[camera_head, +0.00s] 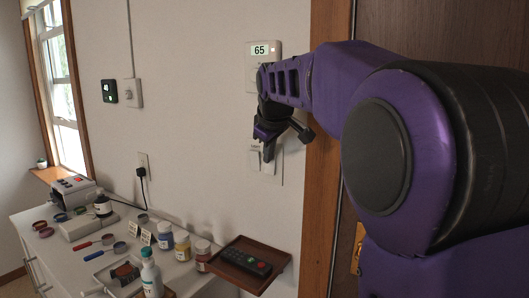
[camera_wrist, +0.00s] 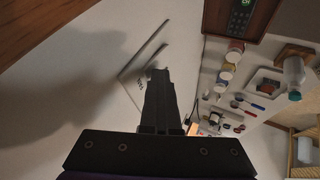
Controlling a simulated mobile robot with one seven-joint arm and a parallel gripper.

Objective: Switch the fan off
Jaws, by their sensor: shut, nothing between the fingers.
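A white wall panel (camera_head: 254,76) with a display reading 65 is fixed beside the door frame. Below it is a white switch plate (camera_head: 255,160) with a small label too small to read, partly hidden by my gripper (camera_head: 268,154). My gripper is shut and empty, its fingertips pointing at this plate. In the wrist view the shut fingers (camera_wrist: 158,74) reach the plate, whose edge (camera_wrist: 150,48) shows beside them. I cannot tell whether the tips touch it or how its rockers are set. No fan is in view.
A black wall unit (camera_head: 109,91) and another white switch (camera_head: 134,93) are farther left. A brown tray with a remote (camera_head: 246,263) lies at the right end of the white counter (camera_head: 40,245), near jars and a bottle (camera_head: 151,276). The wooden door frame (camera_head: 322,200) stands close right.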

